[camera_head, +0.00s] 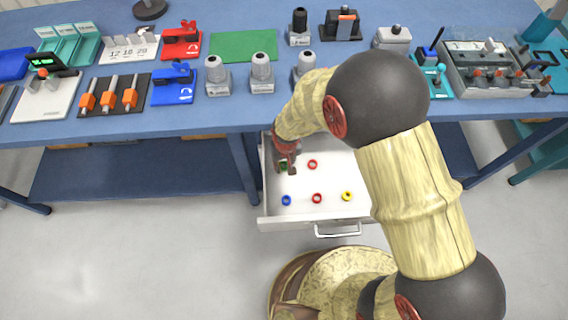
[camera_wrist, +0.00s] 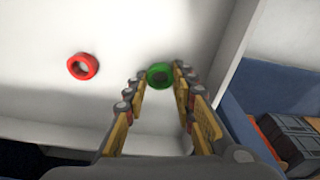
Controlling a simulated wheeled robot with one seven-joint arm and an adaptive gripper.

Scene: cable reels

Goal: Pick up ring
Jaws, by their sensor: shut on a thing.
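A green ring (camera_wrist: 159,76) sits between the tips of my gripper (camera_wrist: 160,85) in the wrist view. My gripper is shut on it, low in the open white drawer. In the head view the gripper (camera_head: 286,167) is at the drawer's back left, with a bit of the green ring (camera_head: 283,166) showing beside the fingers. A red ring (camera_head: 312,164) lies just right of it and also shows in the wrist view (camera_wrist: 83,67). A blue ring (camera_head: 286,200), another red ring (camera_head: 317,198) and a yellow ring (camera_head: 347,196) lie along the drawer's front.
The white drawer (camera_head: 274,223) is pulled out below the blue workbench (camera_head: 215,118), its left wall close to my gripper. Grey-capped devices (camera_head: 261,72) and a green mat (camera_head: 243,46) stand on the bench. My arm covers the drawer's right part.

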